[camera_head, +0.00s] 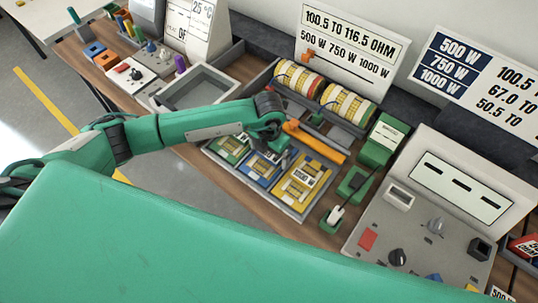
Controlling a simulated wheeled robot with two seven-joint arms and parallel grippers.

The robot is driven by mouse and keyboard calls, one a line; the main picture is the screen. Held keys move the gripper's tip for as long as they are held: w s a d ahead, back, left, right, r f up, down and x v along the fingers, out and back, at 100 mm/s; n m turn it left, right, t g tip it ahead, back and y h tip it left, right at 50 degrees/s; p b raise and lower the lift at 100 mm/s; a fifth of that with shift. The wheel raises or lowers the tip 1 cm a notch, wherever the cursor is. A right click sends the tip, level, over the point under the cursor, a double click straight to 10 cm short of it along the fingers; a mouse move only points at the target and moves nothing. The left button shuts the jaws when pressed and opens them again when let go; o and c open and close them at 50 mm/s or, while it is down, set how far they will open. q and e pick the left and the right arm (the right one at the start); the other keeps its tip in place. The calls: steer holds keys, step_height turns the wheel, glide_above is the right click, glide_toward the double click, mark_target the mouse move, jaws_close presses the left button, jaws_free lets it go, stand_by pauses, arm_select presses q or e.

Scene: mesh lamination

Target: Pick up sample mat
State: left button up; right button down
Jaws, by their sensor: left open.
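A grey tray (244,184) on the bench holds three flat mats side by side: a green one (229,150), a blue one (259,169) and a yellow one (302,182). Each carries a pale printed label. My left gripper (272,148) is open, pointing down over the far part of the tray, near the green and blue mats. Its fingers are small and dark here, and I cannot tell whether they touch a mat. The wrist hides the tray's far left part. My right gripper is not in view.
An orange bar (316,142) lies just right of my left gripper. A green lever device (382,140) and a grey control panel (412,228) stand at right. An empty grey bin (200,88) is behind my left forearm.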

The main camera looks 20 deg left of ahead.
arm_select(q)
steer(key=c, duration=1.1)
steer(key=shift+c, duration=0.2)
